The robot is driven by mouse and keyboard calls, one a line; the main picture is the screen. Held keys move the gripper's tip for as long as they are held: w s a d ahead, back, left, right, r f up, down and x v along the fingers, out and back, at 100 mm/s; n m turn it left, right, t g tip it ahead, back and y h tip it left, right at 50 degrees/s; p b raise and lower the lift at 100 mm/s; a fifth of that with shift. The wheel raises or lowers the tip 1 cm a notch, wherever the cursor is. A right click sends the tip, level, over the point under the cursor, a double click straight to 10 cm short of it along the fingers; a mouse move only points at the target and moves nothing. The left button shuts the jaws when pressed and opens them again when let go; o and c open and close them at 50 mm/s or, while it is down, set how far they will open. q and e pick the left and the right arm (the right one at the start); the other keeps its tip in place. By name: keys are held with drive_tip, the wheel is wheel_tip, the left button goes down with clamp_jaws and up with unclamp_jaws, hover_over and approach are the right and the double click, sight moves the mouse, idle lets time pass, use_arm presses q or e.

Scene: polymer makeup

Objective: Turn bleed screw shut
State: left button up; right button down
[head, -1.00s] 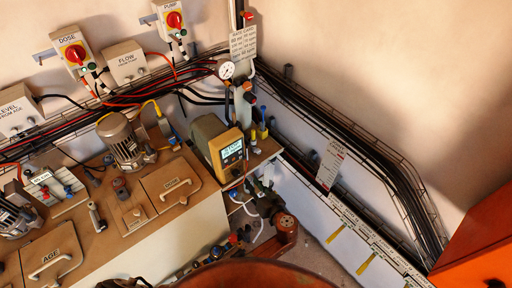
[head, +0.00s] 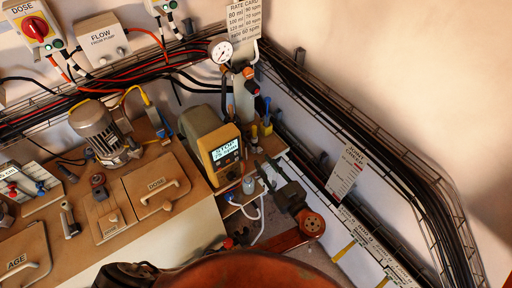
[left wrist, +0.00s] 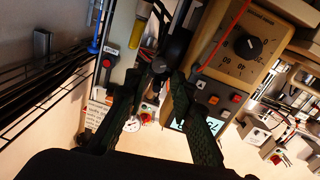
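The yellow and grey dosing pump (head: 206,141) with a lit display stands at the bench's right corner. My left gripper (head: 264,163) is just right of the pump, its dark green fingers pointing up-left. In the left wrist view, the two fingers (left wrist: 156,80) stand apart, with a small round dark knob (left wrist: 160,65) between their tips. This knob may be the bleed screw; I cannot tell whether the fingers touch it. The pump's dial face (left wrist: 246,45) is to the right there. The screw cannot be made out in the head view. My right gripper is not in view.
A pressure gauge (head: 221,50) and a post with fittings stand behind the pump. A white hose (head: 258,212) hangs below it. A rate card (head: 245,20) and a joint check card (head: 347,172) are near. Cable trays run along the wall.

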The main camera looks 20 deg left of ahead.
sight(255, 152)
use_arm(q)
drive_tip(key=x, duration=0.7)
drive_tip(key=shift+w+a+r, duration=0.1)
drive_tip(key=shift+c, duration=0.6)
clamp_jaws()
